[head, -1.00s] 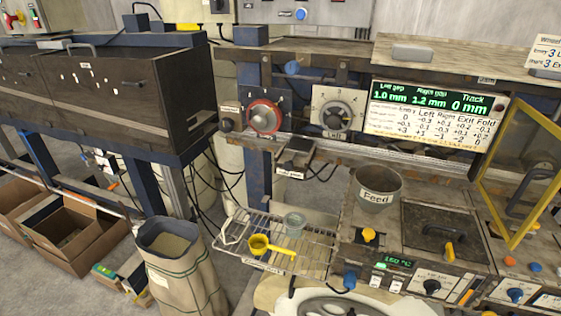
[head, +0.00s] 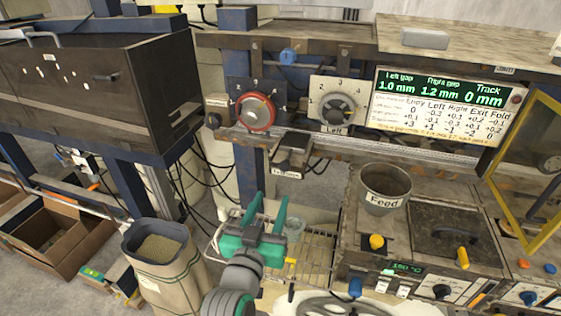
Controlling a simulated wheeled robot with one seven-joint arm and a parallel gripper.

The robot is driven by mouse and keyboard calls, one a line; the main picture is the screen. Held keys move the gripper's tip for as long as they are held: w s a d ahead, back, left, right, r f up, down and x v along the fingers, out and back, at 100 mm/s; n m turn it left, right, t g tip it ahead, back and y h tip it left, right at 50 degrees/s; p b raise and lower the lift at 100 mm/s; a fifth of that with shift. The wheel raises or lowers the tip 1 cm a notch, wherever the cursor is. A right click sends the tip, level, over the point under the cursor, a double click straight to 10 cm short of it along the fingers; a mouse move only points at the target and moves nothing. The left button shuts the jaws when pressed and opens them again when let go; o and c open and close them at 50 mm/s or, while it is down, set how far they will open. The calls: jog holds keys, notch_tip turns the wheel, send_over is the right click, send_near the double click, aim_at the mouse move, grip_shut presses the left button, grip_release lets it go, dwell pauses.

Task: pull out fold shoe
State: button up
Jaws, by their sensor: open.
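A dark block (head: 292,145), which seems to be the fold shoe, sits on the front of the machine's rail, below and between the two dials. A small white label (head: 287,174) hangs under it, too small to read surely. My gripper (head: 271,198), with green fingers, is open and empty. In the picture it is below the block, with its fingers pointing up towards it and clear space between. It covers part of the wire rack.
The wire rack (head: 316,250) holds a clear cup (head: 294,222) and a yellow scoop, mostly hidden by my gripper. The Feed pot (head: 385,190) stands to the right. A red-rimmed dial (head: 256,112) and a grey dial (head: 338,110) flank the block above. A sack (head: 165,265) stands at lower left.

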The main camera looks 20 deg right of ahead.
aim_at(284, 167)
jog(key=shift+m, duration=0.5)
jog(key=r+x, duration=0.1)
jog(key=x, duration=0.7)
jog(key=r+x, duration=0.1)
jog(key=x, duration=0.3)
jog(key=shift+d+r, duration=0.1)
jog(key=shift+r, duration=0.2)
jog(key=shift+s+d, duration=0.1)
grip_shut()
